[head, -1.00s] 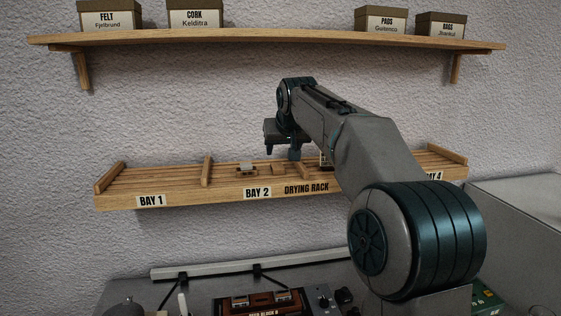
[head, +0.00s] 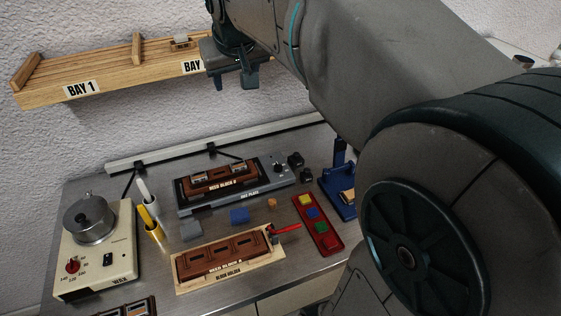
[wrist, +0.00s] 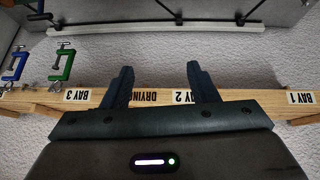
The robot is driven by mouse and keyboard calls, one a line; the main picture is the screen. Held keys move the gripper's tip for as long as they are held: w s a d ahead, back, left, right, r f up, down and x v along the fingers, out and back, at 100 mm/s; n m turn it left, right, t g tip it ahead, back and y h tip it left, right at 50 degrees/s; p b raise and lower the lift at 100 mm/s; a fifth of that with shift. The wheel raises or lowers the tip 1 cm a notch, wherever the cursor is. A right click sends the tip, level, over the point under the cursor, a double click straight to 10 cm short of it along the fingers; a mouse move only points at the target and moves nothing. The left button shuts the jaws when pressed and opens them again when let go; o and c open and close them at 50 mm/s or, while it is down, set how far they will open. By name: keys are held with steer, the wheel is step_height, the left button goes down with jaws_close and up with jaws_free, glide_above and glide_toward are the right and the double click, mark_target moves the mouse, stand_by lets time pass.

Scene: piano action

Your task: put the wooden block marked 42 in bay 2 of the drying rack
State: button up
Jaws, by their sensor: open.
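The drying rack (head: 110,68) is on the wall at upper left in the head view, with bay 1 and part of the bay 2 label showing. A small wooden piece with a pale grey top (head: 180,42) sits in bay 2; no number is readable on it, so I cannot tell if it is block 42. My gripper (head: 232,84) is open and empty at the rack's front, hiding its right part. In the wrist view, my gripper's two fingers (wrist: 159,72) are apart with nothing between them, and the rack's front edge (wrist: 232,98) runs behind them, upside down.
Below is a metal bench with a wax pot (head: 90,216), a hot plate (head: 238,190) bearing a reed block, a block holder (head: 190,285), small coloured blocks and a red tray (head: 318,225). Green (wrist: 62,65) and blue clamps show at left in the wrist view.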

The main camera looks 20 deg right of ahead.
steer(key=s+f+g, duration=0.1)
steer(key=s+f, duration=0.6)
steer(key=s, duration=0.3)
steer(key=s+d+f+g, duration=0.1)
steer(key=s+f, duration=0.7)
steer(key=s, duration=0.2)
steer(key=shift+s+d+y, duration=0.15)
steer(key=shift+y, duration=0.15)
steer(key=shift+f, duration=0.15)
step_height(320, 180, down, 3)
steer(key=b, duration=0.2)
steer(key=shift+g+b, duration=0.3)
